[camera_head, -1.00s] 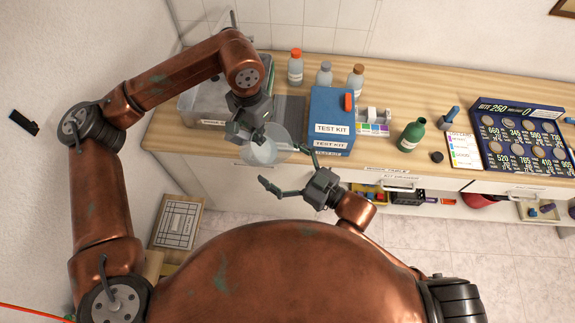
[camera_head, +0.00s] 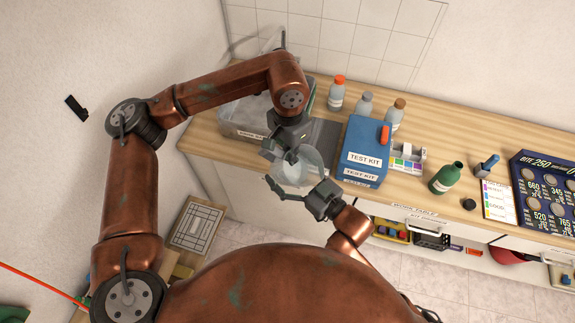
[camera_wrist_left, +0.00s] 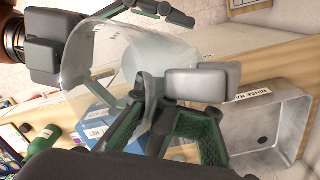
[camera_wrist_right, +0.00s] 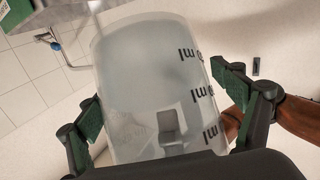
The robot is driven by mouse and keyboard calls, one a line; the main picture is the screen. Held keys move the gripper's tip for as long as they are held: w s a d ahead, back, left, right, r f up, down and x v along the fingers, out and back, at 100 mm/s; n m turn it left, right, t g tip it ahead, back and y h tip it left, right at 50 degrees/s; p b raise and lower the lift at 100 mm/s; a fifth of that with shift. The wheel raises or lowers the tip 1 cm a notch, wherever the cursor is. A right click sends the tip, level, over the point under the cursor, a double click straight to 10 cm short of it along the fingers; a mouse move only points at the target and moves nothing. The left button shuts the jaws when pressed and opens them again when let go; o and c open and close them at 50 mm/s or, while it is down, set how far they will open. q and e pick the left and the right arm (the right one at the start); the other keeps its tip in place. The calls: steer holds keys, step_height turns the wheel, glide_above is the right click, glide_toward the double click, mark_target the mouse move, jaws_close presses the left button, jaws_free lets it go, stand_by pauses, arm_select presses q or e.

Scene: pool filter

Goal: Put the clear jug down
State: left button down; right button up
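The clear jug (camera_head: 300,168) is held up off the floor in front of the counter's front edge in the head view. My left gripper (camera_head: 287,153) is shut on its upper part; the exact grip spot is partly hidden by the fingers. In the right wrist view the jug (camera_wrist_right: 150,75) fills the middle, with dark "ml" marks on its side. My right gripper (camera_head: 300,182) is close to the jug from the lower right, its fingers spread on either side. I cannot tell whether they touch the jug. The left wrist view also shows the jug (camera_wrist_left: 110,60).
A grey rinse basin (camera_head: 238,126) stands on the wooden counter (camera_head: 450,120) behind the left arm. A blue test kit (camera_head: 366,148), several bottles, a green bottle (camera_head: 445,178) and a price board (camera_head: 545,190) stand farther right. Open drawers lie below the counter.

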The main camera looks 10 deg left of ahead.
arm_select(q)
steer(key=shift+d+r, duration=0.1)
steer(key=shift+d, duration=0.05)
arm_select(e)
steer(key=shift+s+a+r, duration=0.1)
steer(key=shift+r, duration=0.05)
steer(key=c, duration=1.4)
arm_select(q)
steer(key=c, duration=1.5)
jaws_free()
steer(key=shift+c, duration=0.2)
arm_select(e)
steer(key=shift+c, duration=0.6)
